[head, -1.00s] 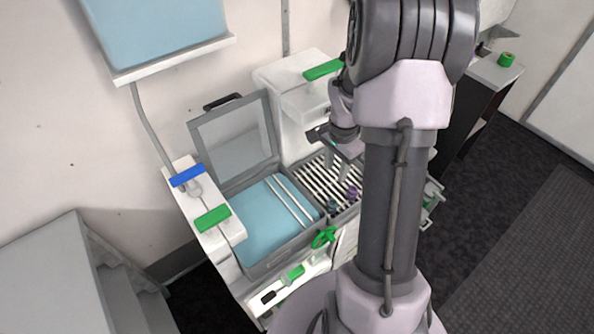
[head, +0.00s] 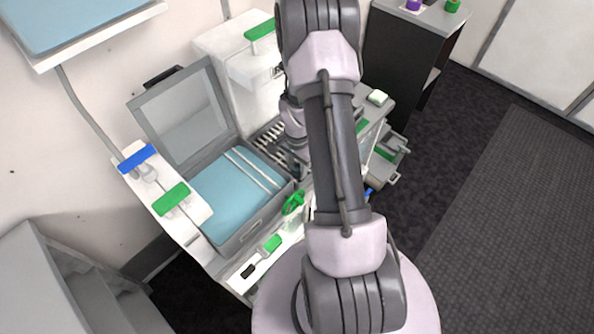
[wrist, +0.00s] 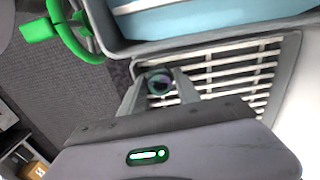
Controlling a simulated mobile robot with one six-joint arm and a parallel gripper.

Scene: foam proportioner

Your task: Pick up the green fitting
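In the wrist view, a small round fitting (wrist: 160,84) with a dark green-teal rim and a purplish centre stands at the slatted grate's left end. My gripper (wrist: 158,78) is over the grate, its two fingers on either side of this fitting. The fingers look spread, with narrow gaps beside the fitting; I cannot tell whether either touches it. In the head view, my arm hides the fingertips and most of the grate (head: 268,140). A bright green cylindrical piece (head: 452,5) stands on the dark cabinet at the top right.
An open grey case (head: 232,238) with a blue inside adjoins the grate. A green handwheel (head: 292,202) is near its front corner and shows close to my gripper in the wrist view (wrist: 70,30). A purple piece (head: 413,4) is on the cabinet (head: 400,50). Floor at right is clear.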

